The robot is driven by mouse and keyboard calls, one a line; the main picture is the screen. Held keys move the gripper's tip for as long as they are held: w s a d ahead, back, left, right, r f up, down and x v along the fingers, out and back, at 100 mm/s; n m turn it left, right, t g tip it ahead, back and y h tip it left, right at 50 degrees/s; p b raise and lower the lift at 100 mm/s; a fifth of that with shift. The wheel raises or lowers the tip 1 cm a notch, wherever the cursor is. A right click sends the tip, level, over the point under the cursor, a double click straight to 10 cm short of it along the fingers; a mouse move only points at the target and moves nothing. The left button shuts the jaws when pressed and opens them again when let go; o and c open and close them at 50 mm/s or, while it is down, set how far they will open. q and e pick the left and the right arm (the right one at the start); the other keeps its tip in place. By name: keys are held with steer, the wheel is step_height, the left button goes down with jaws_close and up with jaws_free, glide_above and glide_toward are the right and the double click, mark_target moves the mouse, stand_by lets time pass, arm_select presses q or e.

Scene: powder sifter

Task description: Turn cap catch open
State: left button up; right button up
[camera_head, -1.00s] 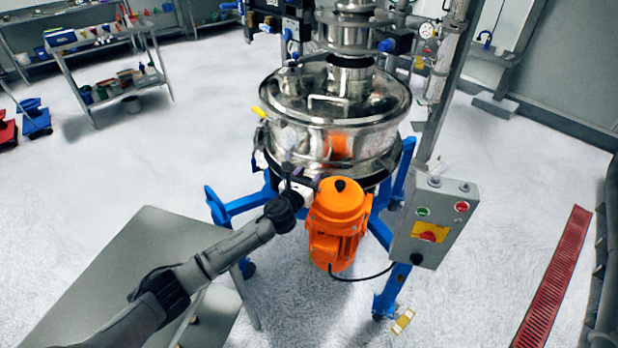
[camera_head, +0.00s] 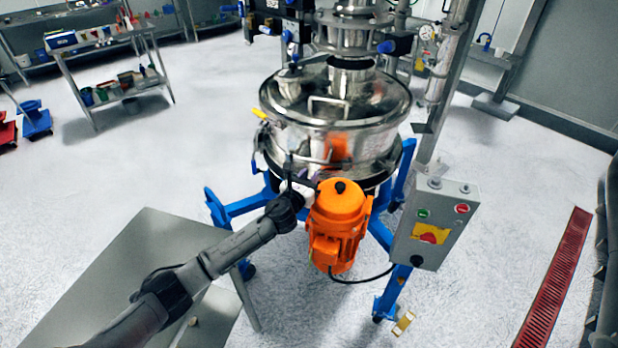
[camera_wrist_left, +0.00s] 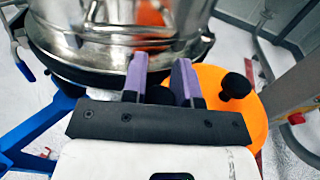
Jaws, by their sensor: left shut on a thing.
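The steel sifter (camera_head: 345,125) stands on blue legs, with a domed lid and a bent handle on top. My left gripper (camera_head: 292,174) is at the lower front rim of the sifter, just left of and above the orange motor (camera_head: 338,215). In the left wrist view its two purple fingers (camera_wrist_left: 160,78) point at the steel wall. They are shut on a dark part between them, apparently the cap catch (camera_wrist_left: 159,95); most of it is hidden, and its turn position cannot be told. My right gripper is out of view.
The orange motor, with a black knob (camera_wrist_left: 235,86), is close to the gripper's right. A grey control box (camera_head: 434,222) stands right of it. Blue legs (camera_head: 240,205) spread below the sifter.

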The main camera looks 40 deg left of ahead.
arm_select(q)
steer(key=shift+m+h, duration=0.4)
steer(key=shift+h, duration=0.1)
steer(key=m+h, duration=0.1)
steer(key=h, duration=0.1)
steer(key=m+h+b, duration=0.1)
steer(key=h, duration=0.1)
steer(key=m+h, duration=0.1)
steer(key=h, duration=0.1)
steer(key=shift+d+f+m, duration=0.2)
steer(key=shift+d+m, duration=0.05)
steer(key=shift+m, duration=0.15)
steer(key=m+g+h+b, duration=0.3)
steer(key=h+b, duration=0.1)
steer(key=b, duration=0.2)
steer(key=d+m+g+h+b, duration=0.1)
steer(key=m+g+h+b, duration=0.3)
steer(key=h+b, duration=0.1)
steer(key=s+m+g+h+b, duration=0.1)
steer(key=m+g+h+b, duration=0.2)
steer(key=b, duration=0.5)
steer(key=shift+d+m+g+h, duration=0.25)
steer(key=shift+m+g+h, duration=0.15)
steer(key=shift+m+h, duration=0.3)
steer(key=shift+s+r+m+g+h+b, duration=0.1)
steer(key=shift+m+g+h+b, duration=0.15)
steer(key=shift+m+g+b, duration=0.5)
steer(key=shift+s+r+m+g+h+b, duration=0.1)
steer(key=shift+m+g+h+b, duration=0.2)
steer(key=shift+g+b, duration=0.45)
